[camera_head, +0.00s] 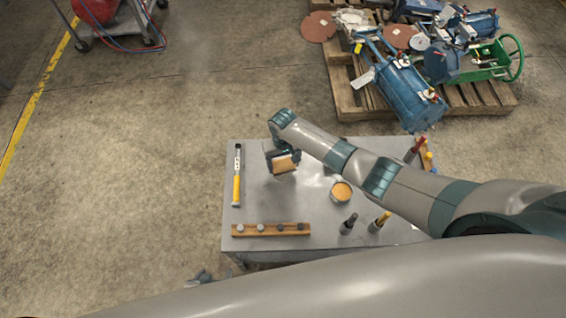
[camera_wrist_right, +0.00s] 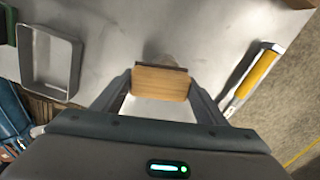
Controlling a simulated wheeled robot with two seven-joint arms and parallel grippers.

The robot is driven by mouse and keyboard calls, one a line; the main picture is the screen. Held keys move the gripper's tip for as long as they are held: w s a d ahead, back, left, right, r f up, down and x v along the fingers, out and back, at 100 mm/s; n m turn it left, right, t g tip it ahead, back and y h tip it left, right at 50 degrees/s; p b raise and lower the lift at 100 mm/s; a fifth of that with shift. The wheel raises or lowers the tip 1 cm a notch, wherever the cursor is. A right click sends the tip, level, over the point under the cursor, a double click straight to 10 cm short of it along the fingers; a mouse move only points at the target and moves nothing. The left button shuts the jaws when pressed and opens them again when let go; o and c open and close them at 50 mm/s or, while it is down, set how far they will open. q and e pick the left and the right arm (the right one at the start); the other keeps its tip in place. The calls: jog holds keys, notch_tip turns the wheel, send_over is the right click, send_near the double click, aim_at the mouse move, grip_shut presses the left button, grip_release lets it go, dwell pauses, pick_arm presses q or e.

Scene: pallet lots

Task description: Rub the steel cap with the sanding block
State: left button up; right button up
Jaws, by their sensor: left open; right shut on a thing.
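My right gripper (camera_head: 281,160) is shut on the sanding block (camera_head: 284,164), a tan wooden block with a darker edge, above the grey table. The block (camera_wrist_right: 160,83) also shows between the fingers in the right wrist view. A small, blurry grey rounded thing (camera_wrist_right: 163,60) shows just beyond the block there; it may be the steel cap, partly hidden. I cannot tell whether the block touches it. My left gripper (camera_head: 202,277) is low, left of the table's near edge, open and empty.
A yellow-handled tool (camera_head: 237,178) lies at the table's left. A round tub with orange contents (camera_head: 341,191) and two upright handled tools (camera_head: 348,224) stand right of centre. An open metal tray (camera_wrist_right: 48,85) is left in the wrist view. A loaded pallet (camera_head: 345,99) is behind.

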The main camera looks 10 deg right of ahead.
jog(key=shift+r+p, duration=3)
jog(key=shift+p, duration=0.35)
